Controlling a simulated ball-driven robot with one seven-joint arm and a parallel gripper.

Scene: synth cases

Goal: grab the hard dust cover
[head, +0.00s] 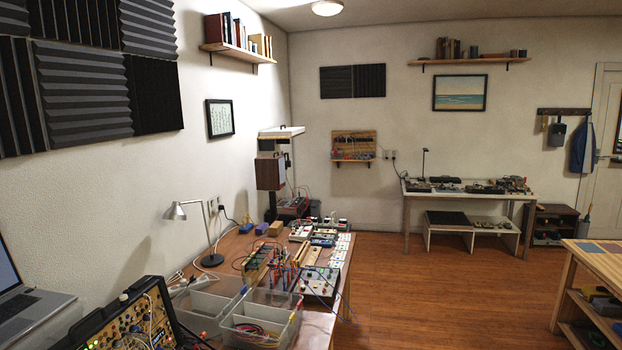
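I cannot single out the hard dust cover for sure. A white flat tray-like piece (281,132) with a small dark handle sits high at the left wall corner, above a wooden box (269,173). A dark flat slab (447,218) lies on the low white bench under the back table. A dark flat case (445,180) lies on the back table (425,192). Any of these may be a cover; they are too small to tell. My gripper is not in the picture.
A long wooden table (230,240) at left holds a lamp (209,259), clear plastic bins (262,320), synth modules and cables. A laptop (25,300) and synth case (130,317) are near left. A workbench (603,258) stands at right. The wooden floor (440,290) between is clear.

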